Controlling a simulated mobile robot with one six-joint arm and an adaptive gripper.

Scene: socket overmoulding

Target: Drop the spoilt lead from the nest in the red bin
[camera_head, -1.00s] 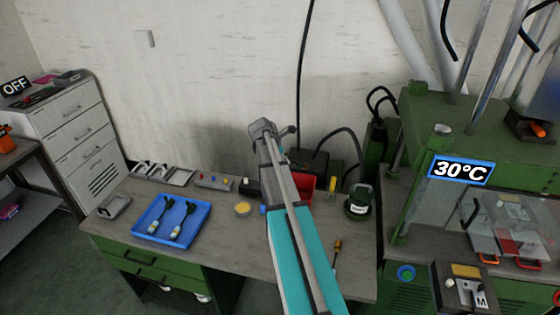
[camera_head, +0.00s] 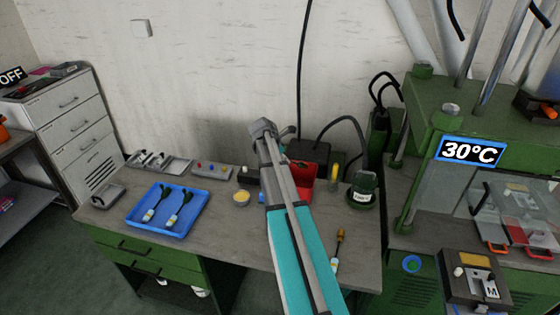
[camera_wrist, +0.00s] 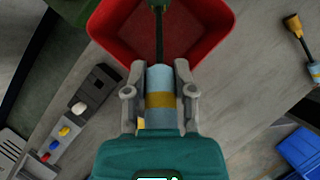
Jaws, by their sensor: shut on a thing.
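The red bin (camera_head: 304,190) stands on the bench at its back, partly hidden behind my arm. In the wrist view the red bin (camera_wrist: 218,30) lies at the top, open side facing the camera. My gripper (camera_wrist: 159,92) is shut on a lead (camera_wrist: 159,76) with a pale blue body, a yellow band and a black cable. The cable end reaches over the bin opening, while the held body is at its near rim. The nest cannot be clearly identified.
A blue tray (camera_head: 153,229) with two dark-cabled leads lies on the left of the bench. A yellow round pot (camera_head: 241,198) is left of my arm. The press (camera_head: 440,120) stands further right.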

